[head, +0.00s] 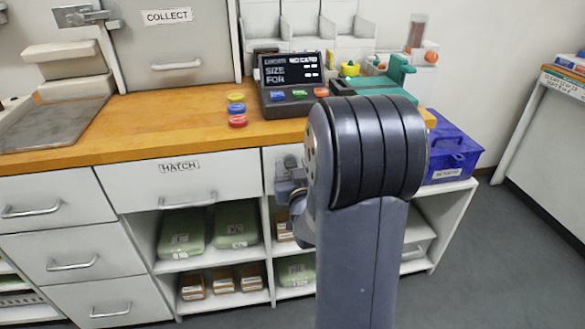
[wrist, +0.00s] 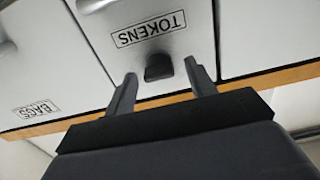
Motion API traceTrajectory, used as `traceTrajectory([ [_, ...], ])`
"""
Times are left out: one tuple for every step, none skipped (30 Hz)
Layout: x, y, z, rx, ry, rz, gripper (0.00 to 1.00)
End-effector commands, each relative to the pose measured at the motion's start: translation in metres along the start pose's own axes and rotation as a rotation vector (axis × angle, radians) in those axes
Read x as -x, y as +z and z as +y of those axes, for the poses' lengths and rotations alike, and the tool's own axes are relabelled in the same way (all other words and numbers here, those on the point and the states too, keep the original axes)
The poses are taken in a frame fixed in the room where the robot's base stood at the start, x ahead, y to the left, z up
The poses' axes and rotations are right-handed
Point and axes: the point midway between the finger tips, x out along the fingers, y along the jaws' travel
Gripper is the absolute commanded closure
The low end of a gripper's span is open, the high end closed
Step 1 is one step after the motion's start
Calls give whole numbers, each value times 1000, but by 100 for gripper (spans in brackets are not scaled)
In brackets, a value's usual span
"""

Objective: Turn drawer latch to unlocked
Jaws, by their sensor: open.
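The drawer labelled TOKENS (wrist: 190,38) fills the middle of the wrist view, with its label upside down. A small dark latch (wrist: 158,67) sticks out from the drawer front, near the wooden edge. My gripper (wrist: 160,72) is open, with one finger on each side of the latch and visible gaps between. I cannot tell how deep the fingertips reach or whether the latch is locked. In the head view my gripper (head: 287,178) is at the drawer front right of the HATCH drawer (head: 180,180), and my arm hides the latch.
The wooden counter (head: 130,125) runs above the drawers and carries a dark display unit (head: 290,72) and colored discs (head: 237,108). Open shelves below hold green bundles (head: 236,222) and brown packs (head: 222,280). The wrist view also shows a BAGS label (wrist: 36,109).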

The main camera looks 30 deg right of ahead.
Motion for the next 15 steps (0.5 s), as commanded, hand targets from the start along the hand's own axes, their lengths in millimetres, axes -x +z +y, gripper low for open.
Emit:
traceTrajectory([
  [0,0,0,0,0,0,47],
  [0,0,0,0,0,0,47],
  [0,0,0,0,0,0,47],
  [0,0,0,0,0,0,47],
  [0,0,0,0,0,0,47],
  [0,0,0,0,0,0,47],
  [0,0,0,0,0,0,50],
  [0,0,0,0,0,0,52],
  [0,0,0,0,0,0,55],
  [0,0,0,0,0,0,58],
  [0,0,0,0,0,0,60],
  [0,0,0,0,0,0,64],
  [0,0,0,0,0,0,66],
  [0,0,0,0,0,0,69],
  [0,0,0,0,0,0,72],
])
